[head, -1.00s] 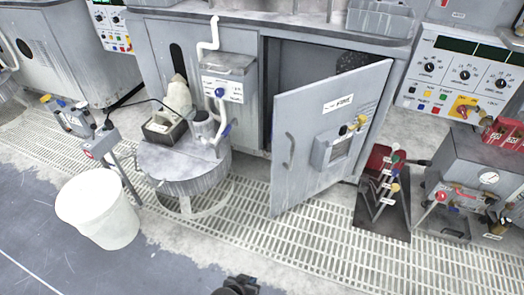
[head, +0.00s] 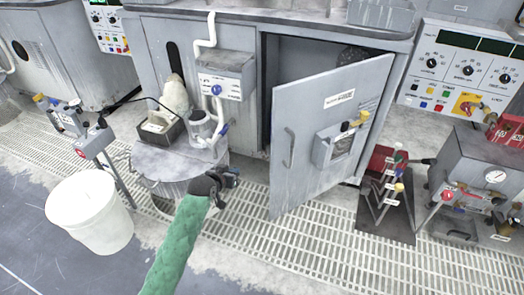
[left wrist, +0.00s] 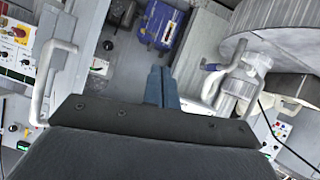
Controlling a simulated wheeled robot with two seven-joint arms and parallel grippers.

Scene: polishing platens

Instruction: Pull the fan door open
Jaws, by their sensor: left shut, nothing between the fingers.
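The grey cabinet door (head: 325,160) stands partly open, hinged on its right side, its free left edge swung out over the floor grating. A bar handle (head: 289,148) runs upright near that free edge. A small label plate and a box with a yellow-topped fitting are on its face. My left gripper (head: 232,177) is left of the door and its handle, apart from both, in front of the round drum. In the left wrist view its fingers (left wrist: 161,88) are together with nothing between them. My right gripper is not in view.
The round drum (head: 180,165) with pipes and a tray on top stands left of the door. A white bucket (head: 88,215) is on the floor at left. A stand with coloured levers (head: 388,205) is close to the door's right. The grating (head: 300,245) in front is clear.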

